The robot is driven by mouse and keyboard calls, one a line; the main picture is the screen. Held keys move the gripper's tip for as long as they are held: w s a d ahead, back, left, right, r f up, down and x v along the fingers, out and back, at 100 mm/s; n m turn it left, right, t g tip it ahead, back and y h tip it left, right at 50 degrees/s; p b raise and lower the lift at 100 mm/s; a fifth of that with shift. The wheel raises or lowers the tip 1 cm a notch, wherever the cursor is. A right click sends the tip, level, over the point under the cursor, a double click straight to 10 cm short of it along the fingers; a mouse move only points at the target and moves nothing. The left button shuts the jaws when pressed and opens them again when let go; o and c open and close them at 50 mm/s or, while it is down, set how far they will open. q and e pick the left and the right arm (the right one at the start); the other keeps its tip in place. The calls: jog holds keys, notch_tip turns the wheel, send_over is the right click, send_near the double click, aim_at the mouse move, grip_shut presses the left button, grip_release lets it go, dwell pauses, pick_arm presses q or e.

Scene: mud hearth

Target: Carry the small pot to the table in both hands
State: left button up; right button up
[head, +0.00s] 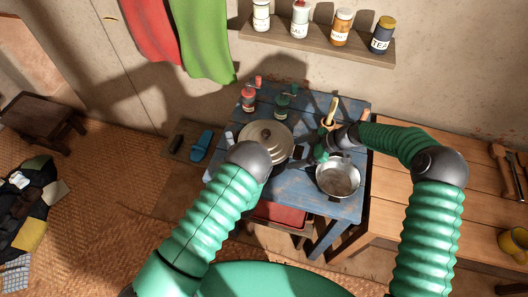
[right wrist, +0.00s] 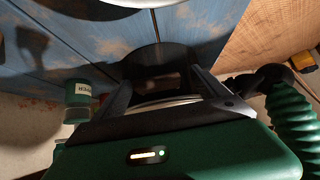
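A small lidded metal pot (head: 265,136) stands on the blue table (head: 297,193). Its lower left part is hidden behind my left arm. A dark side piece, perhaps a handle, shows at its right. My left arm reaches to the pot's near side, and its gripper is hidden behind the dark joint. My right gripper (head: 321,153) is right of the pot, close above the table and behind an open metal pan (head: 339,178). In the right wrist view my right gripper's fingers (right wrist: 163,90) stand apart, with dark shadow between them. I see nothing clearly held there.
A red grinder (head: 248,99) and a green grinder (head: 282,106) stand behind the pot. A light wooden handle (head: 332,108) rises near my right wrist. A plain wooden table (head: 440,217) adjoins at right, with a yellow mug (head: 514,243). A jar shelf (head: 318,42) hangs above.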

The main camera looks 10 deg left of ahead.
pick_arm(q)
jog(key=shift+d+r, duration=0.1)
jog(key=shift+d, duration=0.4)
jog(key=c, duration=0.7)
pick_arm(e)
jog(key=shift+d, duration=0.5)
jog(key=c, duration=0.7)
pick_arm(q)
jog(key=shift+d, duration=0.1)
grip_shut()
pick_arm(e)
jog(key=shift+d, duration=0.1)
jog(key=shift+c, duration=2.3)
pick_arm(q)
jog(key=shift+a, duration=0.2)
pick_arm(e)
jog(key=shift+s+a, duration=0.15)
jog(key=shift+a, duration=0.2)
grip_shut()
